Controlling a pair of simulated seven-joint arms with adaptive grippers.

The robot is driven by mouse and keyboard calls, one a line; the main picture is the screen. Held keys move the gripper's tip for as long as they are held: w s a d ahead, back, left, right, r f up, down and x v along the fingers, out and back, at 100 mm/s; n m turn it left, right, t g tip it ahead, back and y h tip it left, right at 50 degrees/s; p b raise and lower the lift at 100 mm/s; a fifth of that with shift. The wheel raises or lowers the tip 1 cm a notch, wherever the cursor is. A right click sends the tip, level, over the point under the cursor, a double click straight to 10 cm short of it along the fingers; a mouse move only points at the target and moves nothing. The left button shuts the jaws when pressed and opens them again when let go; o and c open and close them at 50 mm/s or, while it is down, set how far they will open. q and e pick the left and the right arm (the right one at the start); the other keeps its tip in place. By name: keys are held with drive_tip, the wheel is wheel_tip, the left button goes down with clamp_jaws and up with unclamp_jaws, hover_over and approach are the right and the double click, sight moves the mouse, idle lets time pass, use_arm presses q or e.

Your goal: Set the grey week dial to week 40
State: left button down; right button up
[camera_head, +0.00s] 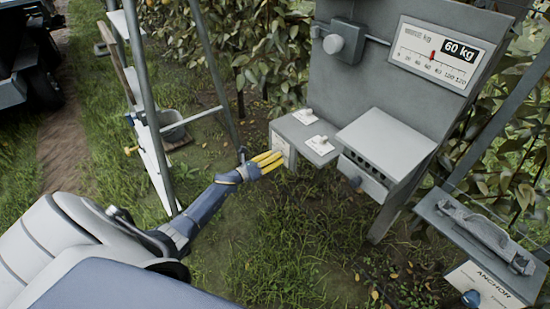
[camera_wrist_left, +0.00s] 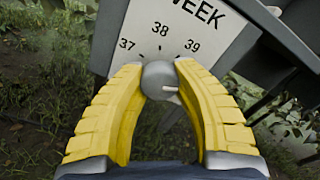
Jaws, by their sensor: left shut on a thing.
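In the left wrist view the grey week dial (camera_wrist_left: 158,79) is a round knob on a white plate (camera_wrist_left: 146,22) printed WEEK. The numbers 37, 38 and 39 show in an arc above it; any others are hidden or out of view. A small pale mark on the knob (camera_wrist_left: 171,89) points to the right, towards my finger. My left gripper (camera_wrist_left: 159,74) is shut on the dial, one yellow finger on each side. In the head view my left gripper (camera_head: 268,163) reaches the side of the grey box, and the dial is hidden there. My right gripper is not in view.
A drawer-like box (camera_head: 386,145) is beside the gripper. An ANCHOR box (camera_head: 483,285) stands at lower right. Ladder legs (camera_head: 150,100) rise at left.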

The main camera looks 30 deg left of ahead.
use_arm(q)
drive_tip(key=shift+d+f+m, duration=0.1)
drive_tip(key=shift+d+m, duration=0.1)
drive_tip(key=shift+m, duration=0.2)
drive_tip(key=c, duration=1.1)
unclamp_jaws()
drive_tip(key=shift+c, duration=0.2)
drive_tip(key=shift+o, duration=1.1)
drive_tip(key=shift+a, duration=0.1)
drive_tip(key=v, duration=1.2)
drive_tip(key=shift+n, duration=0.3)
